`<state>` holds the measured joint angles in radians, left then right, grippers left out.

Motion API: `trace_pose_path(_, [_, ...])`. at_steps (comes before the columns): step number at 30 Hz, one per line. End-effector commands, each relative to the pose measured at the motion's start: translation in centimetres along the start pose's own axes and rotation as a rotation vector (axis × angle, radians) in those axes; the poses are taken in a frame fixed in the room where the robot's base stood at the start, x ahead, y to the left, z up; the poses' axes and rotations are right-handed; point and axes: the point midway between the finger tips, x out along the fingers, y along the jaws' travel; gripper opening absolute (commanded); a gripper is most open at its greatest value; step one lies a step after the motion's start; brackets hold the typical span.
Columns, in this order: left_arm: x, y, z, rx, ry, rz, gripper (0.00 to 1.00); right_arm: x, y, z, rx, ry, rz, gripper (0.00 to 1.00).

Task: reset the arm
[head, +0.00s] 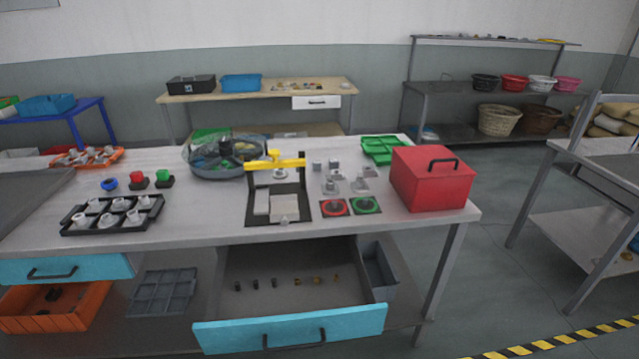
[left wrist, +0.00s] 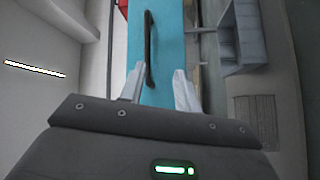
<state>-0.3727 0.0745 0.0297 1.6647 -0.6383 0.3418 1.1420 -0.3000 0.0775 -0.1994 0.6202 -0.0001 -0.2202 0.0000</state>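In the left wrist view my left gripper (left wrist: 158,90) has its two pale fingers spread apart with nothing between them. Past the fingertips is a blue drawer front (left wrist: 165,40) with a dark handle (left wrist: 149,50); I cannot tell whether the gripper is close to it. In the head view neither gripper nor either arm shows. The open drawer (head: 290,334) under the table holds several small dark and brass-coloured parts in a row.
The worktable (head: 200,232) carries a black tray (head: 75,226), a round tank (head: 187,153), a yellow-topped press (head: 276,161) and a red box (head: 432,180). A second blue drawer (head: 90,267) is at the left. Open floor lies to the right of the table.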

Motion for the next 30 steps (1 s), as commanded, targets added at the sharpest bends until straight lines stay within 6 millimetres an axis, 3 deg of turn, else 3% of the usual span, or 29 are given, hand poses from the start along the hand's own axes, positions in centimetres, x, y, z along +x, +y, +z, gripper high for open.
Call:
trace_pose_path(5, [-4.0, -12.0, 3.2, 0.314, -0.083, -0.371, 0.33, 0.0, 0.1, 0.0, -0.001, 0.0, 0.001, 0.36])
trace_pose_path(8, [-8.1, -18.6, 6.1, 0.455, -0.21, -0.576, 0.33, 0.0, 0.1, 0.0, -0.001, 0.0, 0.001, 0.36])
trace_pose_path(12, [-15.7, -25.9, 10.7, 0.604, -0.453, -0.82, 0.33, 0.0, 0.1, 0.0, -0.001, 0.0, 0.001, 0.36])
trace_pose_path(15, [-21.9, -29.4, 13.7, 0.676, -0.651, -0.956, 0.33, 0.0, 0.2, 0.0, -0.002, 0.0, 0.002, 0.36])
trace_pose_path(21, [-32.5, -32.5, 17.9, 0.722, -0.966, -1.133, 0.33, 0.0, 0.3, 0.0, -0.002, 0.0, 0.003, 0.36])
trace_pose_path(24, [-35.7, -32.8, 18.9, 0.709, -1.041, -1.186, 0.33, 0.0, 0.3, 0.0, -0.002, 0.0, 0.003, 0.36])
trace_pose_path(27, [-37.3, -32.9, 19.6, 0.7, -1.079, -1.205, 0.33, 0.0, 0.3, 0.0, -0.002, 0.0, 0.003, 0.36])
trace_pose_path(30, [-36.7, -33.0, 19.4, 0.707, -1.078, -1.198, 0.33, 0.0, 0.3, 0.0, -0.002, 0.0, 0.003, 0.36])
